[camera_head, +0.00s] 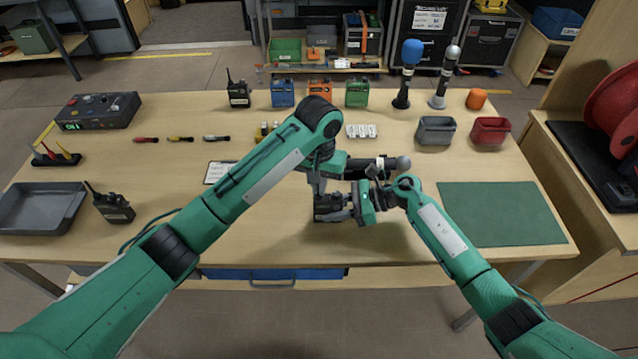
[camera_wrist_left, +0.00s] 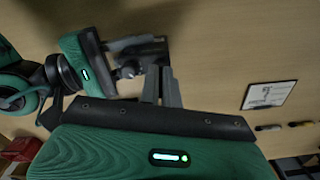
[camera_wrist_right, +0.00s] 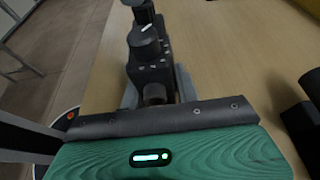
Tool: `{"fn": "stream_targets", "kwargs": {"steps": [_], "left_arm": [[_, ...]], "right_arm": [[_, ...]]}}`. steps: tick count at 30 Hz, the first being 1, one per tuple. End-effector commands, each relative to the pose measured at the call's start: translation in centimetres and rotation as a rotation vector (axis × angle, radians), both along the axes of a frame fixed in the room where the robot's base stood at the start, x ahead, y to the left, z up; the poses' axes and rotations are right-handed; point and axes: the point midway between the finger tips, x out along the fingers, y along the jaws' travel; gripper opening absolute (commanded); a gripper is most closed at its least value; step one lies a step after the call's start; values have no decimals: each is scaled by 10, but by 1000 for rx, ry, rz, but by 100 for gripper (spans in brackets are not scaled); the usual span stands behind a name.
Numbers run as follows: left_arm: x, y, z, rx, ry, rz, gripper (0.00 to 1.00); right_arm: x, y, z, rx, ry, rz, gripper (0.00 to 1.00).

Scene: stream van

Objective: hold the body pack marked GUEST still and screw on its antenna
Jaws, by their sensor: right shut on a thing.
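A small black body pack (camera_head: 328,208) stands near the front middle of the table. My right gripper (camera_wrist_right: 155,92) is shut on it; the right wrist view shows the pack (camera_wrist_right: 146,50) with a round knob between the fingers. Its GUEST marking cannot be read. My left gripper (camera_head: 319,188) points down right above the pack. In the left wrist view its fingers (camera_wrist_left: 161,88) are close together beside the dark pack (camera_wrist_left: 150,52); whether they hold anything is hidden. The antenna cannot be made out at the fingertips.
A microphone (camera_head: 403,163) lies just behind the grippers. A white card (camera_head: 218,171) lies left of my left forearm. A radio (camera_head: 114,208) and grey tray (camera_head: 40,208) are at the left; a green mat (camera_head: 500,213) is at the right. Grey (camera_head: 436,130) and red bins (camera_head: 490,131) stand behind it.

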Motion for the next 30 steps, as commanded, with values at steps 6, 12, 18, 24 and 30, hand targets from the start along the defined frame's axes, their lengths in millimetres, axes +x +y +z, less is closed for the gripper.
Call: {"fn": "stream_targets", "kwargs": {"steps": [6, 12, 18, 24, 30], "left_arm": [[0, 0, 0, 0, 0, -9, 0], [0, 0, 0, 0, -1, -89, 0], [0, 1, 0, 1, 0, -298, 0], [0, 1, 0, 0, 0, -359, 0], [0, 1, 0, 0, 0, -361, 0]], "right_arm": [[0, 0, 0, 0, 0, -1, 2], [0, 0, 0, 0, 0, -1, 2], [0, 0, 0, 0, 0, -1, 2], [0, 0, 0, 0, 0, -1, 2], [0, 0, 0, 0, 0, -1, 2]]}}
